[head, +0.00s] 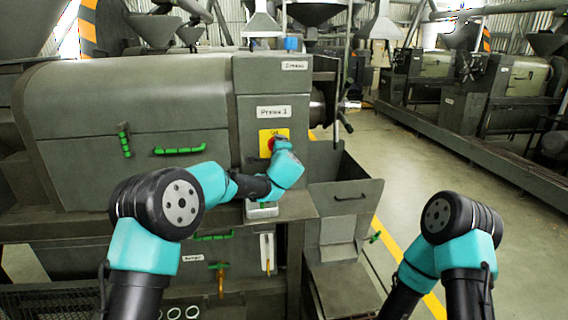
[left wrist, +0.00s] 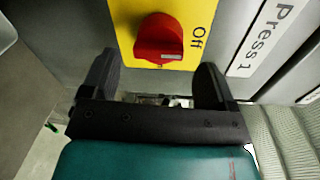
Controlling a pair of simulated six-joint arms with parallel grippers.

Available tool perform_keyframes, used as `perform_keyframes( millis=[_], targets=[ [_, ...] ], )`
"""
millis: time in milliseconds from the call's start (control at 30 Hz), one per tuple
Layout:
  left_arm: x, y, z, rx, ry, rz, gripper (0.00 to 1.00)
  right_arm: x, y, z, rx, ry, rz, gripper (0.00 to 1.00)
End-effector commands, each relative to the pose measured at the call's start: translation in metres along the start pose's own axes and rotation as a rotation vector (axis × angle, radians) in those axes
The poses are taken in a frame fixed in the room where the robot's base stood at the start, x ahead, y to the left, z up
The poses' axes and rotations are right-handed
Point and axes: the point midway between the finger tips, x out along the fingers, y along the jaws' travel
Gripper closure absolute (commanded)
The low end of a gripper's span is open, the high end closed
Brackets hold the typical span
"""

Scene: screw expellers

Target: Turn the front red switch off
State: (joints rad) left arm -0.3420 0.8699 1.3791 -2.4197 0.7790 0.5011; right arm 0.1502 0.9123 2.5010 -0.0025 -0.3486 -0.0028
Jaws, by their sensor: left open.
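The front red switch (head: 270,144) is a round knob on a yellow plate (head: 280,133) on the grey machine labelled Press 1. In the left wrist view the red knob (left wrist: 160,38) stands out from the yellow plate (left wrist: 196,14), beside the word "Off". A pale mark shows on the knob's lower edge. My left gripper (left wrist: 158,60) is open, with one dark finger to each side of the knob and just short of it. No contact is visible. In the head view my left gripper (head: 279,146) partly covers the switch. My right gripper is out of view.
A green handle (head: 180,150) and a green latch (head: 124,140) are on the machine's left cover. An open grey chute (head: 345,195) stands right of the switch. Another press line (head: 470,90) runs along the back right, with open floor before it.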

Motion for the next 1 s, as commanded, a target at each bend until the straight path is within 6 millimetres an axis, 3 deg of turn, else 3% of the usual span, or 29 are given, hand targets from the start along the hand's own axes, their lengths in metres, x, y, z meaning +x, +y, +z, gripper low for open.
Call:
perform_keyframes(
  millis=[700, 1000],
  targets=[
    [-0.121, -0.002, -0.001, -0.002, 0.003, -0.002, 0.19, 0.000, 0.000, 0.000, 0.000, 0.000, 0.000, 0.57],
    [-0.140, -0.002, -0.001, -0.001, 0.002, -0.003, 0.19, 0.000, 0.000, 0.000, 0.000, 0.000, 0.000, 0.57]
  ],
)
